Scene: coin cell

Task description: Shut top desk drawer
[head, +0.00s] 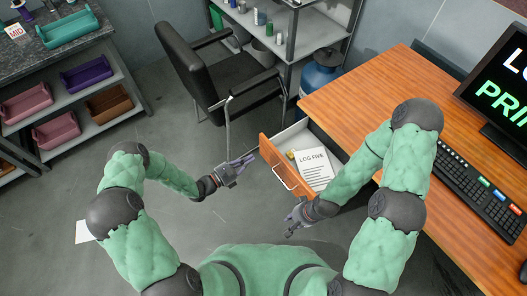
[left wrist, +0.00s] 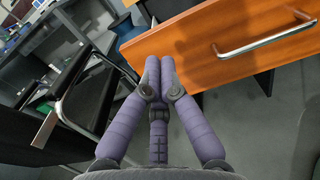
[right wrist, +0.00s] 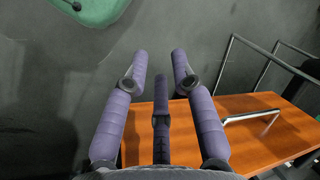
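The desk drawer (head: 271,152) is pulled out from the left side of the wooden desk. Its orange wood front has a metal bar handle (head: 285,178). In the left wrist view the drawer front (left wrist: 190,38) and handle (left wrist: 262,40) lie just beyond the fingers. My left gripper (head: 250,160) is shut and empty, close to the outer face of the drawer front; I cannot tell if it touches. My right gripper (head: 292,222) is open and empty, in front of the drawer's near end. The right wrist view shows the drawer front (right wrist: 195,130) beneath its fingers.
A paper marked LOG FIVE (head: 313,160) lies in the drawer. The wooden desk (head: 365,85) carries a keyboard (head: 475,190) and monitor (head: 500,85). A black chair (head: 190,65) and blue gas cylinder (head: 320,75) stand behind.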

